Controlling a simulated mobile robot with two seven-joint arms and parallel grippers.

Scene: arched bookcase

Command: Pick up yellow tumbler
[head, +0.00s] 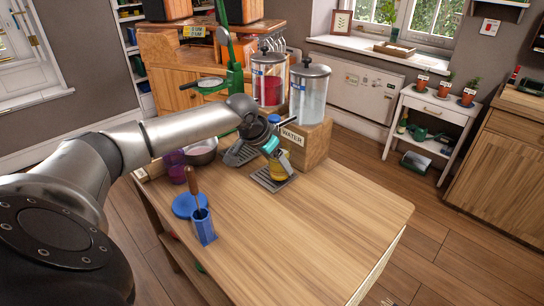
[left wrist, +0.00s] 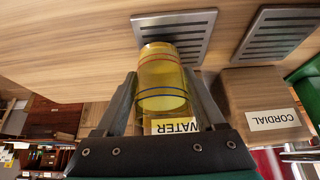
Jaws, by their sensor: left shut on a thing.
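The yellow tumbler (head: 278,170) is a see-through yellow cup at the metal drip tray (head: 262,181) in front of the water dispenser (head: 308,92). My left gripper (head: 273,150) comes down on it from above and behind, and partly hides it. In the left wrist view, which looks upside down, the tumbler (left wrist: 162,75) sits between the two fingers, and the gripper (left wrist: 163,95) is shut on it. The tumbler's end overlaps the tray (left wrist: 172,32) there; I cannot tell whether it touches the tray. My right gripper is not in view.
A wooden block with a WATER label (head: 303,140) stands close behind the gripper. A second dispenser with red drink (head: 268,85) is beside it. A blue holder (head: 203,228), a blue disc (head: 186,205) and a metal bowl (head: 202,152) are at left. The table's right side is clear.

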